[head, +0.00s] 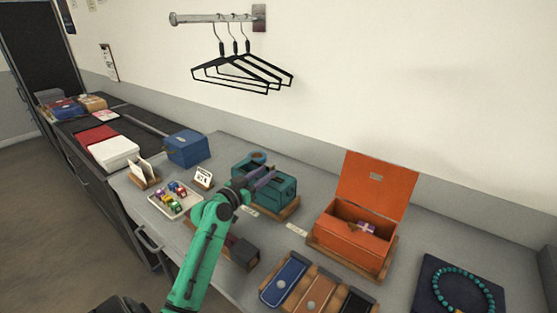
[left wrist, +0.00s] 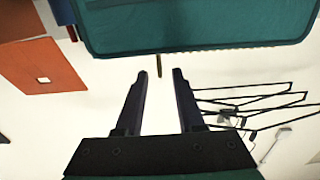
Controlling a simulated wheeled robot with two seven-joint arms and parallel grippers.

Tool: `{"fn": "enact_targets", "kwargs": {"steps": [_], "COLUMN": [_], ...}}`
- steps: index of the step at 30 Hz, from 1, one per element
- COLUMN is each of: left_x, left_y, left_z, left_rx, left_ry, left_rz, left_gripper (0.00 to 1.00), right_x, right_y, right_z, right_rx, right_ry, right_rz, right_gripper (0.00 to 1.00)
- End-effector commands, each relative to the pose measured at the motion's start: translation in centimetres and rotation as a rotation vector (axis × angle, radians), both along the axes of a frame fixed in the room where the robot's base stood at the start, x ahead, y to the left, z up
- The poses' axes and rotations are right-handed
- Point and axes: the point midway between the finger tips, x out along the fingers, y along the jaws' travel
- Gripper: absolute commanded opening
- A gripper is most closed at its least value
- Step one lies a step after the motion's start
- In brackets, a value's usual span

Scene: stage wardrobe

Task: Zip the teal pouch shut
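The teal pouch (head: 283,194) stands on a wooden base on the grey counter, in the middle of the head view. My left gripper (head: 268,174) is over its top and hides part of it. In the left wrist view the pouch (left wrist: 200,22) fills the top, with a thin pale zip line along its edge. A small brass-coloured zip pull (left wrist: 159,66) sticks out from that edge, between the tips of my left gripper (left wrist: 160,74). The fingers are apart, with a gap on both sides of the pull. I cannot tell how far the zip is open. My right gripper is not in view.
An open orange box (head: 345,238) stands right of the pouch, its lid upright. A blue box (head: 187,148) and a tray of small coloured items (head: 176,199) are to the left. Several flat cases (head: 285,280) lie in front. Black hangers (head: 243,72) hang on the wall rail above.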

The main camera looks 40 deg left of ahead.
Motion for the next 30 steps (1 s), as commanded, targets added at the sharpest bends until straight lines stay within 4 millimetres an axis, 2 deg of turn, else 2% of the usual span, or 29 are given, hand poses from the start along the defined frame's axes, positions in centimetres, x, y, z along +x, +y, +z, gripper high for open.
{"fn": "enact_targets", "kwargs": {"steps": [1,6,10,18,20,21,22,30], "left_x": [1.4,5.4,6.9,7.2,7.2,7.2,7.2,7.2], "left_y": [0.0,0.1,0.1,0.1,0.1,0.1,0.1,0.1], "left_z": [0.7,0.4,0.1,-0.1,-0.1,-0.1,-0.1,-0.1], "left_rx": [-0.002,-0.001,0.0,0.002,0.002,0.002,0.002,0.001], "left_ry": [-0.002,-0.001,0.001,0.002,0.002,0.002,0.002,0.002], "left_rz": [0.0,0.0,-0.001,0.0,0.0,0.0,0.0,-0.001], "left_gripper": [0.38,0.38,0.38,0.38,0.18,0.03,0.0,0.0], "right_x": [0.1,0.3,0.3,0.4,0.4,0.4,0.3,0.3], "right_y": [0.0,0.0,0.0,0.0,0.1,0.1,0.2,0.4], "right_z": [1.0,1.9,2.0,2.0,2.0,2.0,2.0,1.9], "right_rx": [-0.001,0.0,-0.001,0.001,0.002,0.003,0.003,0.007], "right_ry": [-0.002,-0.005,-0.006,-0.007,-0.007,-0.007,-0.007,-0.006], "right_rz": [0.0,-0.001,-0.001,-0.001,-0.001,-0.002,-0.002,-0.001], "right_gripper": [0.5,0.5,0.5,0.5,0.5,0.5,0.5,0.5]}}
